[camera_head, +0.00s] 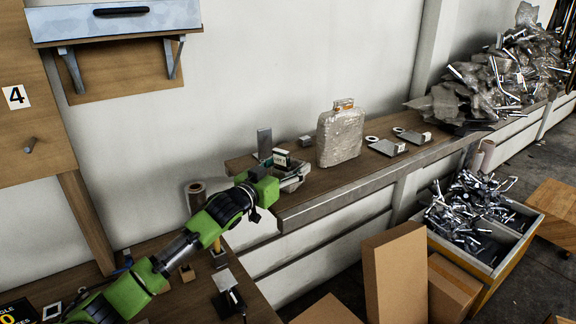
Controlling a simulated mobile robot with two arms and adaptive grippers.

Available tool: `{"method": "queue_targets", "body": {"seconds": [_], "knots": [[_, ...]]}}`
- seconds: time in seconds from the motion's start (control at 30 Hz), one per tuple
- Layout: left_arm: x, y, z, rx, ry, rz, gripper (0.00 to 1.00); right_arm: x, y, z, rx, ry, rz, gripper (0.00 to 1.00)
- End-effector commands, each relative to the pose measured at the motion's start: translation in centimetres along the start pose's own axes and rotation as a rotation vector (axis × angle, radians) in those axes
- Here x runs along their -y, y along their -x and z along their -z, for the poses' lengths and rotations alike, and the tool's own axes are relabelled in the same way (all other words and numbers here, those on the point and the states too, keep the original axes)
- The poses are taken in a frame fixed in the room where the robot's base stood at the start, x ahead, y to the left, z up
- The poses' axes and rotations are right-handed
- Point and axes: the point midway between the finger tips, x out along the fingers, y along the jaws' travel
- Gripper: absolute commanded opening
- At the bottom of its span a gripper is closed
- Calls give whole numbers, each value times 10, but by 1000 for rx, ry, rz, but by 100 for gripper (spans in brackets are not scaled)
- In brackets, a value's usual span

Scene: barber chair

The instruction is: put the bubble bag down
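A bubble bag (340,138), a pale wrapped bundle with an orange piece at its top, appears to stand upright on the long wooden shelf (320,184). My green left arm comes in from the lower left. Its grey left gripper (294,174) is over the near end of the shelf, to the left of the bag, with a visible gap between them. The fingers are small and overlap other items, so I cannot tell whether they are open or shut. My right gripper is not in view.
A small labelled box (281,157) and an upright grey plate (264,143) are close to the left gripper. Flat metal parts (388,147) lie right of the bag. Wrapped parts (490,85) are heaped at the far end. Cardboard boxes (396,275) and a metal-filled bin (470,225) stand below.

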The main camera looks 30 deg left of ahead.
Motion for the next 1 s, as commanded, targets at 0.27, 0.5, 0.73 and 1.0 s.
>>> {"method": "queue_targets", "body": {"seconds": [0.27, 0.5, 0.73, 1.0], "knots": [[0, 0, 0, 0, 0, 0, 66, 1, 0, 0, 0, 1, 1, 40], [0, 14, -2, 3, 0, 0, 66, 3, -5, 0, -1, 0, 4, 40], [0, 53, -4, 4, 0, -1, 66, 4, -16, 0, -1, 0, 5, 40], [-1, 96, -2, 3, -1, -1, 66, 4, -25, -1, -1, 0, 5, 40]]}}
